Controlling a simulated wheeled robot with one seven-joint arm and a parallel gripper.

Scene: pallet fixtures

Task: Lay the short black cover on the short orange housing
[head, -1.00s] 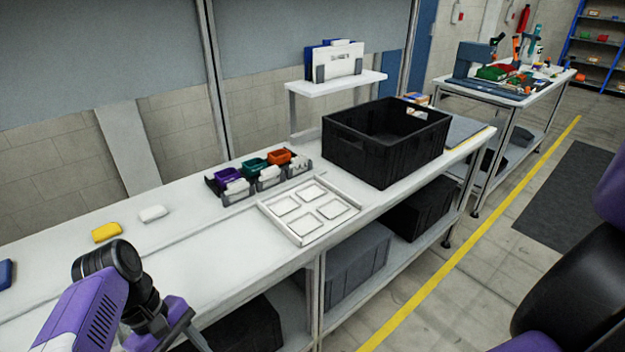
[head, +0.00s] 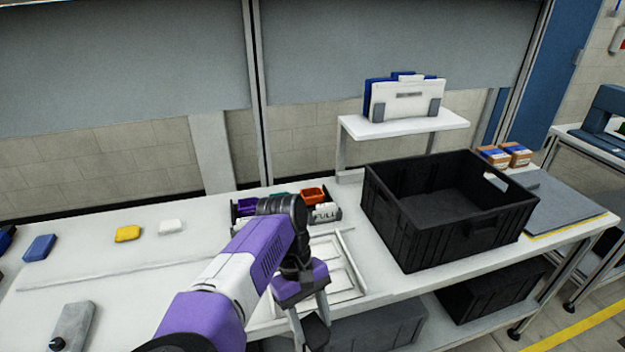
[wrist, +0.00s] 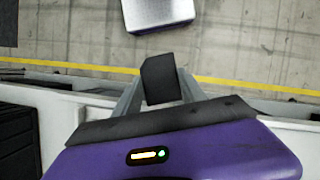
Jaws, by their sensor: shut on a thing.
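A black cover (wrist: 161,78) is held between the fingers of my gripper (wrist: 158,88) in the wrist view. In the head view my gripper (head: 308,318) hangs low in front of the bench edge, with the black cover (head: 316,332) between its fingers. An orange housing (head: 314,194) sits in the dark fixture at the back of the bench, up from my gripper in the picture. My arm partly hides the fixture. The wrist view shows floor beyond the cover and no housing.
A green housing (head: 281,196) and a purple one (head: 246,206) are beside the orange one. A white tray (head: 352,270) is partly behind my arm. A large black crate (head: 440,228) stands to the right. Yellow (head: 128,234), white (head: 171,227) and blue (head: 39,248) pieces lie left.

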